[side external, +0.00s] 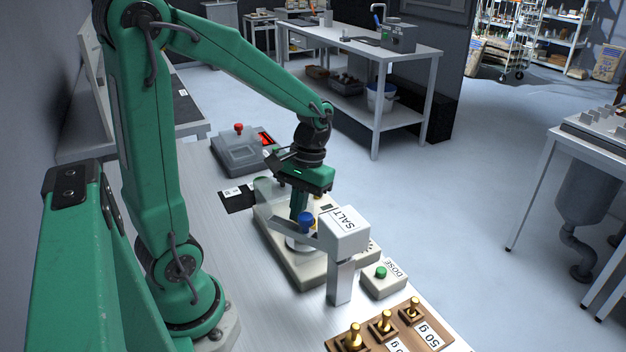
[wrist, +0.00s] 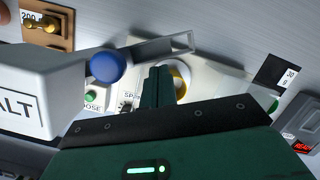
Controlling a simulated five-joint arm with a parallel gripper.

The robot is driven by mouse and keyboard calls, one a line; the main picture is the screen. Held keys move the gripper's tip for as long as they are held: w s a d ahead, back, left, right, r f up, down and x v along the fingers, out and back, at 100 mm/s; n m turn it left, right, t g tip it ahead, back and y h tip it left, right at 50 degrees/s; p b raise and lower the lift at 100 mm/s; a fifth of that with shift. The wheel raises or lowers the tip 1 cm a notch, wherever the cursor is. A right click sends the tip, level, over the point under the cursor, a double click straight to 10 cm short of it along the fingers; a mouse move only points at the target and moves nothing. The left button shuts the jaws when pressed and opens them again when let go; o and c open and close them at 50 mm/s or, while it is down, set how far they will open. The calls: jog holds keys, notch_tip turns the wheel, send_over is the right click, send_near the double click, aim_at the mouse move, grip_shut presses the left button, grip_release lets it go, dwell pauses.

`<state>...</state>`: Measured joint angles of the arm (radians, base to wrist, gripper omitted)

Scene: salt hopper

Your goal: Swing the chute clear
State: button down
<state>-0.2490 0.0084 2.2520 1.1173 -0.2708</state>
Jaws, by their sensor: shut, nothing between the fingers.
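The white salt hopper (side external: 345,228), marked SALT, stands on a grey post. It also shows at the left of the wrist view (wrist: 35,95). Its grey chute (side external: 289,231) reaches out left over the beige machine (side external: 282,255); in the wrist view the chute (wrist: 160,48) lies beyond my fingers. A blue knob (side external: 306,219) sits on the chute near the hopper, and shows round in the wrist view (wrist: 107,66). My gripper (wrist: 160,70) is shut and empty, pointing down beside the chute. In the wrist view a gap separates the fingers from the knob.
A dose box (side external: 384,282) with a green button stands right of the post. A wooden rack (side external: 395,330) of brass weights is at the front. A grey box (side external: 243,150) with a red button and red display stands behind. A yellow-rimmed round part (wrist: 181,82) shows behind my fingers.

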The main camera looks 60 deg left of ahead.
aim_at(279, 225)
jog(key=shift+s+d, duration=0.1)
jog(key=shift+s, duration=0.4)
jog(key=shift+s+d, duration=0.3)
jog(key=shift+s, duration=0.25)
jog(key=shift+s+d, duration=0.25)
jog(key=shift+s, duration=0.3)
jog(key=shift+s+d, duration=1)
jog(key=shift+s, duration=0.3)
jog(key=shift+w+a, duration=0.1)
jog(key=shift+w+a, duration=0.35)
jog(key=shift+a, duration=0.3)
jog(key=shift+w+a, duration=0.35)
jog(key=shift+a, duration=0.25)
jog(key=a+v, duration=0.2)
jog(key=v, duration=0.8)
jog(key=shift+s, duration=0.35)
